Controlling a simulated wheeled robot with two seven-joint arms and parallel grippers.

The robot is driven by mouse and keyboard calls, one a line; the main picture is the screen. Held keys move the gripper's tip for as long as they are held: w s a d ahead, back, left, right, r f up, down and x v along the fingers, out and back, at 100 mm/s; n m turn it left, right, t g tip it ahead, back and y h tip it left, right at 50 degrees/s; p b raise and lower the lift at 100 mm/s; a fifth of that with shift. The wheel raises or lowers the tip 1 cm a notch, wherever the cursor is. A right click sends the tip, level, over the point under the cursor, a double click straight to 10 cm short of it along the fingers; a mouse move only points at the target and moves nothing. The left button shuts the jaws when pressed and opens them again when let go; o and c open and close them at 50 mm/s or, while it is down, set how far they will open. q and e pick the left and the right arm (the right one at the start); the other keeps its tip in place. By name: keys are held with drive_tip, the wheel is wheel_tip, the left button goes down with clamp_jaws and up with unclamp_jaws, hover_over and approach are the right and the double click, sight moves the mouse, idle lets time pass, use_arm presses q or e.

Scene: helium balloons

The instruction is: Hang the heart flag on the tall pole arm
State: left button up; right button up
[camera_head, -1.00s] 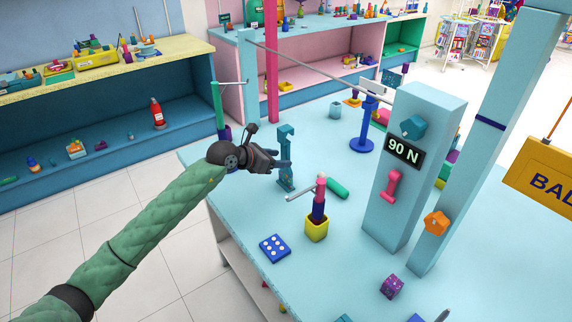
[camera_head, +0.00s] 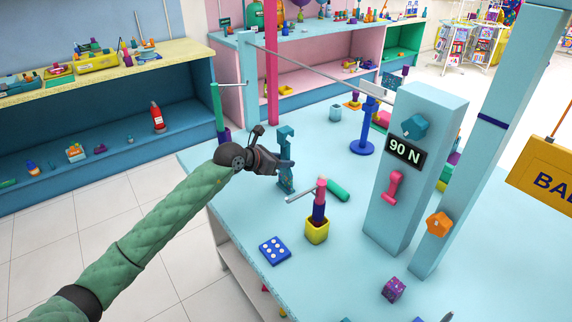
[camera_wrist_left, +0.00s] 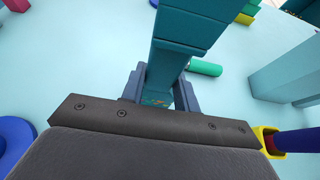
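My left gripper (camera_head: 287,167) is at the teal upright piece (camera_head: 286,147) on the table, with its fingers on either side of the piece's shaft. The left wrist view shows this teal piece (camera_wrist_left: 186,35) running between the two fingers (camera_wrist_left: 160,95). The fingers stand apart, and I cannot tell if they touch it. A tall green pole (camera_head: 217,103) with a thin side arm (camera_head: 235,83) stands at the table's far left. A shorter pink and blue pole (camera_head: 319,200) with a grey arm stands in a yellow pot (camera_head: 317,231). I cannot make out a heart shape. My right gripper is not seen.
A blue stand (camera_head: 363,135) and a light blue tower (camera_head: 413,175) marked 90 N stand to the right. A green cylinder (camera_head: 338,190) and a blue dotted block (camera_head: 275,250) lie nearby. A thin bar (camera_head: 310,70) crosses above the back of the table.

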sight(283, 158)
use_arm(q)
drive_tip(key=c, duration=0.4)
drive_tip(key=shift+a+r, duration=0.1)
drive_tip(key=shift+r, duration=0.1)
drive_tip(key=shift+s+a+r, duration=0.2)
drive_tip(key=shift+s+r, duration=0.05)
drive_tip(key=shift+r, duration=0.3)
drive_tip(key=shift+a, duration=0.15)
drive_tip(key=shift+s+a+r, duration=0.3)
drive_tip(key=shift+s+a, duration=0.1)
drive_tip(key=shift+a, duration=0.15)
